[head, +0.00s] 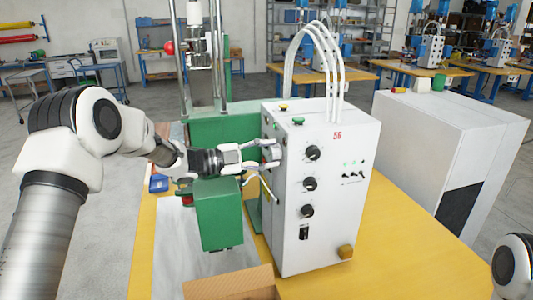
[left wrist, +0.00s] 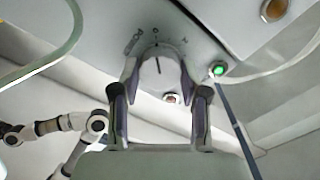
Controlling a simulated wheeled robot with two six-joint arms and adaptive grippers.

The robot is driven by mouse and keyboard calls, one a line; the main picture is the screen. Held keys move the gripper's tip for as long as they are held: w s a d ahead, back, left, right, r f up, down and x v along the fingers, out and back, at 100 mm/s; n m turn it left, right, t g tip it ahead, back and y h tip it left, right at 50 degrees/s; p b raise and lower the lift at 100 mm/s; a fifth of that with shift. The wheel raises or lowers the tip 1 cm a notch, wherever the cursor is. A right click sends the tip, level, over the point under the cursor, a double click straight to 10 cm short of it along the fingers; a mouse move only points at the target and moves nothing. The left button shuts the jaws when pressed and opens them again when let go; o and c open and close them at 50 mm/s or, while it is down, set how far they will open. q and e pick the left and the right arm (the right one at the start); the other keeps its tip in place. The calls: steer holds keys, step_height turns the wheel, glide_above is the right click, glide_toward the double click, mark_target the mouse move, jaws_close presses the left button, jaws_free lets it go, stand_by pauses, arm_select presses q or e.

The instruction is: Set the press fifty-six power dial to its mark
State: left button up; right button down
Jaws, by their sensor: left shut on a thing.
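The white press box marked 56 (head: 312,215) stands on the yellow table. A grey power dial (head: 271,154) sits on its left side face. My left gripper (head: 262,158) reaches in from the left and is shut on this dial. In the left wrist view the two fingers (left wrist: 160,105) are on either side of the dial (left wrist: 157,72). What looks like my right arm's gripper (left wrist: 12,134) shows small at the left edge of that view.
A green press body (head: 219,213) stands just left of the box, close to my left arm. Three black knobs (head: 310,184) are on the box front. White hoses (head: 318,60) rise from its top. An open cardboard box (head: 230,284) is at the near edge.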

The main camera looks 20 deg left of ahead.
arm_select(q)
steer(key=o, duration=1.1)
steer(key=shift+w+d, duration=0.1)
steer(key=v, duration=1.2)
